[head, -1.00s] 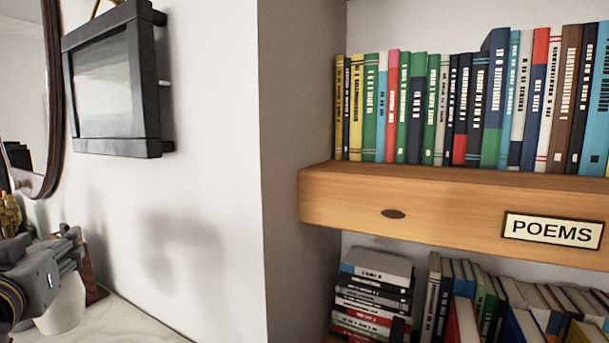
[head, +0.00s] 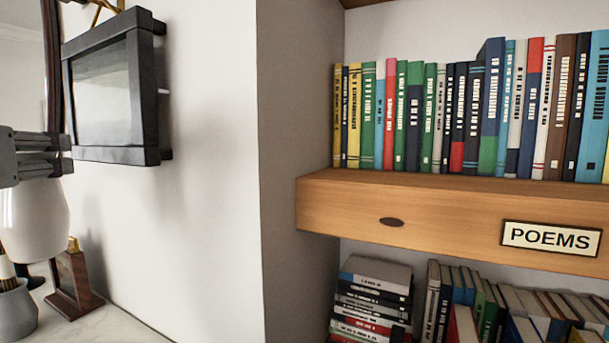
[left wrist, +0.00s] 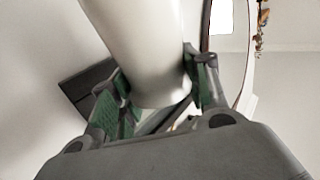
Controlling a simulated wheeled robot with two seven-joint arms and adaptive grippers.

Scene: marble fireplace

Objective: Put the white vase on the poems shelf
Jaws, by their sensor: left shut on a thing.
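The white vase (head: 34,218) is at the left edge of the head view, held above the marble mantel. My left gripper (head: 42,155) is shut on it near the vase's top. In the left wrist view the vase (left wrist: 135,40) stands between the two fingers of the gripper (left wrist: 160,98). The poems shelf (head: 400,205) is a wooden board at the right with a POEMS label (head: 551,237) on its front edge. The vase is well to the left of it. My right gripper does not show.
A row of upright books (head: 450,118) fills much of the poems shelf, with a bare strip in front. More books (head: 372,300) are below.

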